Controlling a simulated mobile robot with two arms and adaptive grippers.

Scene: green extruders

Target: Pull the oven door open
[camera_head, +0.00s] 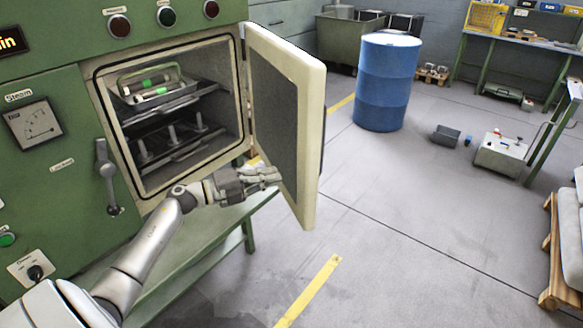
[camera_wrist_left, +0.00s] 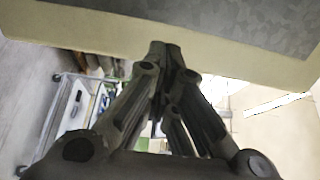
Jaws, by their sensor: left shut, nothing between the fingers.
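The oven (camera_head: 100,238) is a green cabinet at the left of the head view. Its cream door (camera_head: 313,150) with a dark inner panel stands wide open, swung out to the right on its right-hand hinges. My left gripper (camera_head: 277,176) is shut and empty, in front of the opening, close to the inner face of the door near its lower part. In the left wrist view the fingertips (camera_wrist_left: 165,47) are together at the cream door edge (camera_wrist_left: 100,35); I cannot tell whether they touch it. My right gripper is not in view.
Inside the oven are metal racks and a tray (camera_head: 150,88) with green-marked pieces. A lever handle (camera_head: 106,175) sticks out left of the opening. A blue barrel (camera_head: 388,82) stands behind the door.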

